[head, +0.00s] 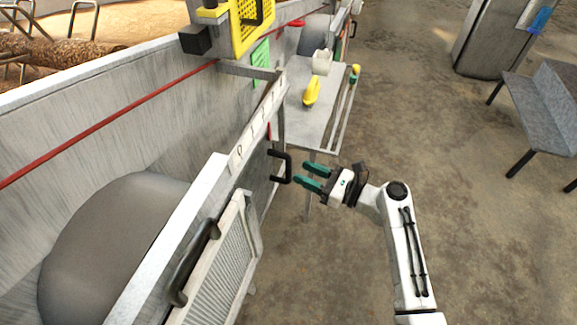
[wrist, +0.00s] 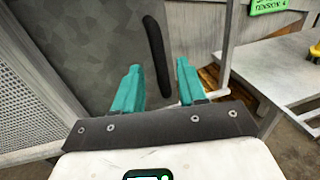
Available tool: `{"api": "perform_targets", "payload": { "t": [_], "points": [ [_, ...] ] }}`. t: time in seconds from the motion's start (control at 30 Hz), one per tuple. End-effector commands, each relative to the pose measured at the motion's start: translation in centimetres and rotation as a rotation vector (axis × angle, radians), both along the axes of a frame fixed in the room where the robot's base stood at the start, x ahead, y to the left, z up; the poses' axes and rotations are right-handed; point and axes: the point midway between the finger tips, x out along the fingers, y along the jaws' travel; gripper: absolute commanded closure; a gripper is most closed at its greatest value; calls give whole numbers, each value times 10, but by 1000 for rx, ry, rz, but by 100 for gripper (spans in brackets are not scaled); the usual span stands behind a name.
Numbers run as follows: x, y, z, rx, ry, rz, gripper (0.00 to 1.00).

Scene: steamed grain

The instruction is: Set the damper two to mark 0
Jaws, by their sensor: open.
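A black D-shaped handle (head: 287,166) stands out from a dark grey damper plate, just below a pale strip with marks (head: 245,142). A 0 shows near the strip's lower left end. My gripper (head: 307,173) is open and empty, just right of the handle, with its teal fingers pointing at it. In the wrist view the black handle (wrist: 157,56) shows as an upright bar ahead of and between the two fingers (wrist: 158,68), apart from them. The dark grey plate (wrist: 85,45) is behind it. I cannot read a number naming this damper.
A second black handle (head: 194,262) sits nearer, by a louvred panel (head: 222,270). A metal side table (head: 310,125) holds a yellow tool (head: 312,91) and a white roll (head: 322,61). A grey bench (head: 545,105) stands at right. The floor between is clear.

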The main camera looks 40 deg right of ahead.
Motion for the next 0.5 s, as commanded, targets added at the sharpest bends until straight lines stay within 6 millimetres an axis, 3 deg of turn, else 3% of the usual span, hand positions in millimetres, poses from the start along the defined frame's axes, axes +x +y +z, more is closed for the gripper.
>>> {"api": "perform_targets", "payload": {
  "t": [0.2, 0.5],
  "points": [
    [35, 13, 0, -1, 0, 3, 59],
    [55, 19, 0, -2, 0, 2, 59]
  ]
}}
